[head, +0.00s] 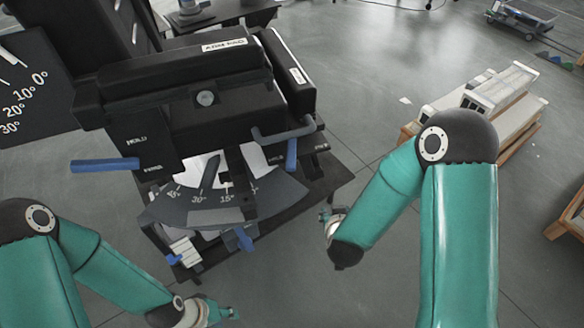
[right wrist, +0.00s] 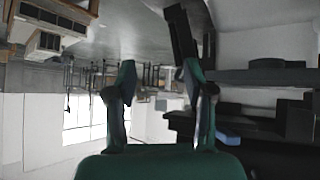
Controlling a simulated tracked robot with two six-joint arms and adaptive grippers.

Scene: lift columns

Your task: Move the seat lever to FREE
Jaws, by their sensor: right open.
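The black seat unit (head: 190,90) stands at the upper left of the head view. A blue-ended lever (head: 291,155) hangs at its right side, beside small white lettering that I cannot read surely. Another blue lever (head: 105,165) sticks out left below a panel marked HOLD. I cannot tell which is the seat lever, nor its exact setting. My right gripper (head: 328,214) is apart from the unit, right of and below the right lever. In the right wrist view my right gripper (right wrist: 160,78) is open and empty. My left gripper (head: 226,313) is low in front, touching nothing; its jaws are unclear.
An angle scale (head: 215,212) and two lower blue handles (head: 245,239) (head: 174,259) sit under the seat unit. A black dial plate (head: 30,85) is at left. A wooden pallet with pale boxes (head: 498,88) is at right. Grey floor between is clear.

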